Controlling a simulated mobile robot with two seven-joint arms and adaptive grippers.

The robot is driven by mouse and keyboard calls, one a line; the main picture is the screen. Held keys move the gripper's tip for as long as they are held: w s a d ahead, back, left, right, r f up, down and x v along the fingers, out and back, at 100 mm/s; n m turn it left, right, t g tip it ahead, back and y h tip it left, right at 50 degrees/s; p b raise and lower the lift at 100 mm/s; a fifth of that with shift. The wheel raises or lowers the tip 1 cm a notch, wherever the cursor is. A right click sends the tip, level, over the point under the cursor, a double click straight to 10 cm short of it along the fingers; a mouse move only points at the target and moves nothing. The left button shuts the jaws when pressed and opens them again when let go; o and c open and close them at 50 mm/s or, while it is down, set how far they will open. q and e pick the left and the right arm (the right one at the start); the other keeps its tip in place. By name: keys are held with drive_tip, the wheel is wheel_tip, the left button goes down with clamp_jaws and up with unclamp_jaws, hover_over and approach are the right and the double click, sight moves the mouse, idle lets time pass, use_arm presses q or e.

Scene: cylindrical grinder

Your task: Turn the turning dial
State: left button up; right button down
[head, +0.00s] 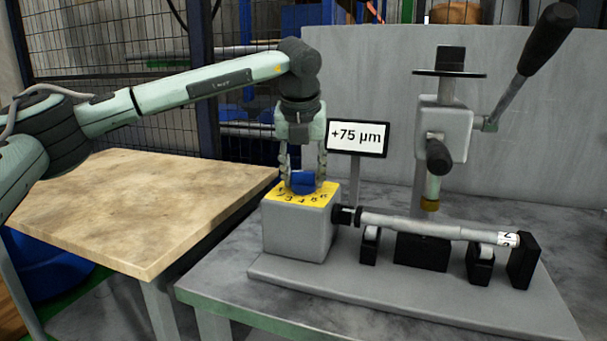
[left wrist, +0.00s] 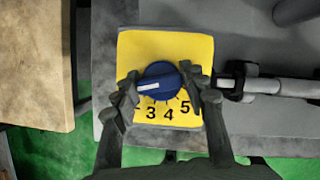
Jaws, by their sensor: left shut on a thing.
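The turning dial is a blue knob (head: 303,181) on a yellow numbered plate (head: 318,197) atop a grey block (head: 297,228). In the left wrist view the dial (left wrist: 158,82) carries a white pointer mark on its left side, just above the figure 3. The figures 3, 4 and 5 show on the yellow plate (left wrist: 188,48). My left gripper (head: 303,182) points straight down over the block. Its fingers (left wrist: 163,90) are shut on the dial from both sides. A display (head: 358,138) behind the block reads +75 µm. My right gripper is not in view.
A long grey shaft (head: 425,228) extends right from the block over black supports on a grey base plate. A press-like stand with a black-handled lever (head: 546,40) rises behind it. A wooden table (head: 140,205) stands at left, apart from the grey bench.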

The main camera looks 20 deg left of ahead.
use_arm(q)
drive_tip(key=shift+f+n+b, duration=0.1)
drive_tip(key=shift+n+b, duration=0.2)
drive_tip(key=shift+b, duration=0.05)
drive_tip(key=n+y+b, duration=0.1)
drive_tip(key=n+b, duration=0.1)
drive_tip(key=n, duration=0.1)
drive_tip(key=shift+n+g+y+b, duration=0.4)
drive_tip(key=shift+n+y, duration=0.2)
drive_tip(key=shift+n, duration=0.6)
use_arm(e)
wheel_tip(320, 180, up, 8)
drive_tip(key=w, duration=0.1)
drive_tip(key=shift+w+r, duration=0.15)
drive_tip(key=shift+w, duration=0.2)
use_arm(q)
drive_tip(key=o, duration=1.1)
drive_tip(key=v, duration=1.2)
drive_tip(key=shift+w, duration=0.1)
